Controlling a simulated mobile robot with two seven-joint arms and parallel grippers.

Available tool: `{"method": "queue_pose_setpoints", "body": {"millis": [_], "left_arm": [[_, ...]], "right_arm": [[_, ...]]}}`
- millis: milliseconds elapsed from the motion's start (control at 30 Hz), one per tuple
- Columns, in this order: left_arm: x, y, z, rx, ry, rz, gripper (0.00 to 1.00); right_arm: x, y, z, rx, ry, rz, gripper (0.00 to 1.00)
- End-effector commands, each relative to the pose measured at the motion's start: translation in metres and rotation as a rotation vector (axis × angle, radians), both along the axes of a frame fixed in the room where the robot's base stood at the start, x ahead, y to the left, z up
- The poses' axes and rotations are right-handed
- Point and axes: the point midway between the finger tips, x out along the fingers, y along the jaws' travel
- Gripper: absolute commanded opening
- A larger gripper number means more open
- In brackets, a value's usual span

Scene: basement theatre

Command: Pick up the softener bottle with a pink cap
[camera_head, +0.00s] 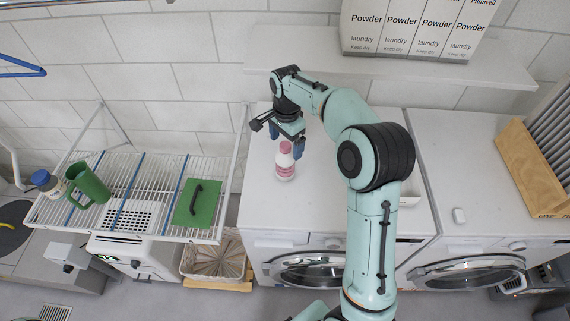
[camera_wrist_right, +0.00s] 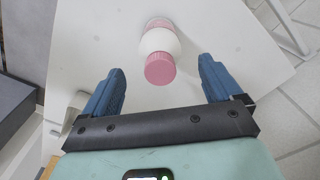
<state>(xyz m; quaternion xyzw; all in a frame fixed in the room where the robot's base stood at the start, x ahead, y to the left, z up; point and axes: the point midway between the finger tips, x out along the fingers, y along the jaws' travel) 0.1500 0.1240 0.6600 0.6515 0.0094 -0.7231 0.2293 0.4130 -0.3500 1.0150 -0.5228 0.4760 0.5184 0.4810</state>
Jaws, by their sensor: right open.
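The softener bottle (camera_head: 285,162) is white with a pink cap and a pink label. It stands upright on the white top of the left washing machine. My right gripper (camera_head: 286,145) is open, just above and behind the bottle in the head view. In the right wrist view the bottle (camera_wrist_right: 159,50) lies ahead, between the lines of the two blue fingers of the right gripper (camera_wrist_right: 160,82), with its pink cap nearest. The fingers look clear of it on both sides. My left gripper is not in view.
A wire rack (camera_head: 128,215) at left holds a green mug (camera_head: 88,185), a blue-capped jar (camera_head: 45,182) and a green board (camera_head: 192,203). A shelf (camera_head: 400,65) with powder boxes (camera_head: 400,30) hangs behind my arm. A wooden-framed washboard (camera_head: 530,168) is at right. The washer top around the bottle is clear.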

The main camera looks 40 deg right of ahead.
Motion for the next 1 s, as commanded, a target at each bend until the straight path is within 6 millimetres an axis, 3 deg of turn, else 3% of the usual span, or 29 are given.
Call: {"method": "queue_pose_setpoints", "body": {"millis": [400,667,700,767,933,1000], "left_arm": [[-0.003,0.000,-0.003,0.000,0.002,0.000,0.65],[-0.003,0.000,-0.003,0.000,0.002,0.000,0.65],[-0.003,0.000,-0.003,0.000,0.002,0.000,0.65],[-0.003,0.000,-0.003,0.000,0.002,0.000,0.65],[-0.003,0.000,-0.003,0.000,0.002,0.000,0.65],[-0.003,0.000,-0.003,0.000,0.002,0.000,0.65]], "right_arm": [[-0.001,0.002,-0.050,0.001,0.003,0.000,0.92],[0.000,0.002,-0.053,0.000,-0.001,0.000,0.92],[0.000,0.002,-0.053,0.000,-0.001,0.000,0.89],[0.000,0.002,-0.053,0.000,-0.001,0.000,0.69],[0.000,0.002,-0.053,0.000,-0.001,0.000,0.14],[0.001,0.002,-0.053,0.000,-0.002,0.000,0.02]]}}
